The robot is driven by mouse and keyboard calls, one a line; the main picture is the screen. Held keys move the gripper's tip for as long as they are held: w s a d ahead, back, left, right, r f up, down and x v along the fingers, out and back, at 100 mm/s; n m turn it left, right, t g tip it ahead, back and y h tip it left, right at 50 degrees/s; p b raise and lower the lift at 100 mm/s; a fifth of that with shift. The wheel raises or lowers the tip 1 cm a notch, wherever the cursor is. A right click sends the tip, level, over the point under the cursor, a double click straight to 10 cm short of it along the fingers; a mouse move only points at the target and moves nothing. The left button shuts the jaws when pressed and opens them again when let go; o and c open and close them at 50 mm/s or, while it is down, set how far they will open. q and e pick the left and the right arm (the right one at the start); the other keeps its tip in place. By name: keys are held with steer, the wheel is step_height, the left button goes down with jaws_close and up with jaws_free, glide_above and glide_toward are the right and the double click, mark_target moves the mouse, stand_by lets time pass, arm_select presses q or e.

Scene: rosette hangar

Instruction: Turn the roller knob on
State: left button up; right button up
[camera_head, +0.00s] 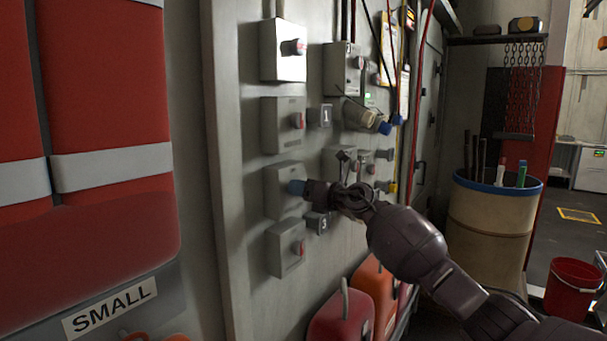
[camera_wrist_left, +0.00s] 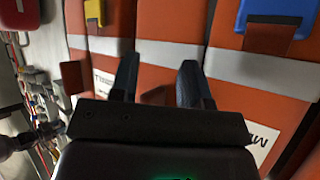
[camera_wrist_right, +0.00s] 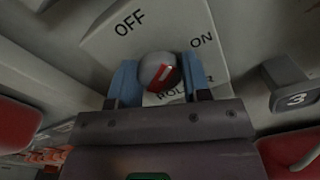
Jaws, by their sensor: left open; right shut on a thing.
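The roller knob (camera_wrist_right: 158,71) is a round grey knob with a red and white stripe. It sits on a pale box (camera_wrist_right: 105,45) lettered OFF, ON and a partly hidden ROLLER. My right gripper (camera_wrist_right: 160,80) has its blue fingers shut on both sides of the knob. I cannot tell for sure which word the stripe points at. In the head view my right gripper (camera_head: 294,187) is at the third box (camera_head: 276,180) of the column and hides its knob. My left gripper (camera_wrist_left: 158,82) is open and empty in the left wrist view, in front of orange bags.
Similar knob boxes sit above (camera_head: 283,125) and below (camera_head: 280,250) the held one. A number 3 plate (camera_wrist_right: 295,98) is close on the right. Red bags (camera_head: 110,100) hang at left. A barrel (camera_head: 490,225) and a red bucket (camera_head: 572,290) stand at right.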

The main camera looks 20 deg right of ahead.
arm_select(q)
steer(key=r+p, duration=0.1)
steer(key=p, duration=0.1)
steer(key=s+r+p, duration=0.1)
steer(key=shift+s+a+r+g+p, duration=0.15)
steer(key=shift+s+r+g+p, duration=0.15)
steer(key=shift+p, duration=0.1)
arm_select(e)
steer(key=m, duration=0.6)
steer(key=shift+f+m, duration=0.1)
steer(key=shift+m, duration=0.2)
arm_select(q)
steer(key=shift+w, duration=0.1)
arm_select(e)
steer(key=o, duration=0.9)
arm_select(q)
steer(key=shift+w+f+b, duration=0.15)
steer(key=shift+w+b, duration=0.2)
steer(key=shift+b, duration=0.35)
arm_select(e)
steer(key=shift+v, duration=5.4)
